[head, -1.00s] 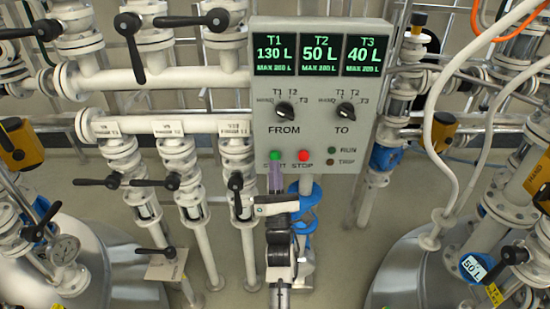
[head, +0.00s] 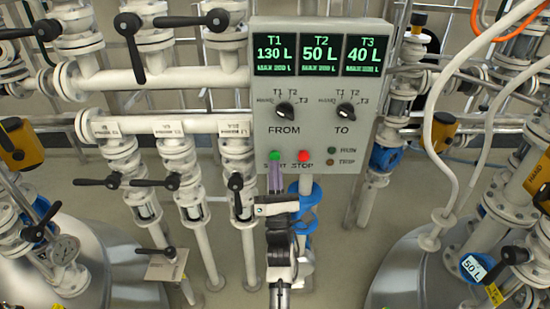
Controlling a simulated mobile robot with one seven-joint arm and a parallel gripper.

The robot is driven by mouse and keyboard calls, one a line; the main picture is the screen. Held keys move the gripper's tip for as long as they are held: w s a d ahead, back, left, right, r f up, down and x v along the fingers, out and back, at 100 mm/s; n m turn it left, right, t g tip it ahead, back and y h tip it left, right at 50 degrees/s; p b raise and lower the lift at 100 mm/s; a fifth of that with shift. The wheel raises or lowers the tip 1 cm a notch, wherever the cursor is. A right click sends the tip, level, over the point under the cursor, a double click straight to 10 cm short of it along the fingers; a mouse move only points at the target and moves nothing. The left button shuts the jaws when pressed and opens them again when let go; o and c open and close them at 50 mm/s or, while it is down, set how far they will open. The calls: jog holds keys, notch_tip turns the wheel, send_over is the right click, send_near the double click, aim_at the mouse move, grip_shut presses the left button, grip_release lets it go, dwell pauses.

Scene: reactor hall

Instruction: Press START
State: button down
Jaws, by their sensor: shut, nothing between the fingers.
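The START button (head: 274,154) is the green one at the lower left of the grey control panel (head: 317,125). My gripper (head: 275,166) is shut and empty, its fingers pointing up just below the button and covering part of the START label. I cannot tell whether the fingertips touch the panel. The red STOP button (head: 303,156) is close to the right of the fingers. The FROM knob (head: 284,109) and the TO knob (head: 345,110) are above. The displays read T1 130 L, T2 50 L and T3 40 L.
The RUN lamp (head: 331,149) and TRIP lamp (head: 331,161) look dark. White valve pipes with black handles (head: 235,182) stand close left of my arm. A blue valve (head: 307,208) is close behind it on the right. Tanks (head: 415,265) stand at both sides.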

jog(key=shift+w+f+b, duration=0.1)
jog(key=shift+w+b, duration=0.2)
jog(key=shift+b, duration=0.25)
jog(key=shift+w+b, duration=0.6)
dwell(0.8)
jog(key=shift+s, duration=0.9)
jog(key=s+b, duration=0.1)
jog(key=s, duration=0.4)
jog(key=shift+b, duration=0.35)
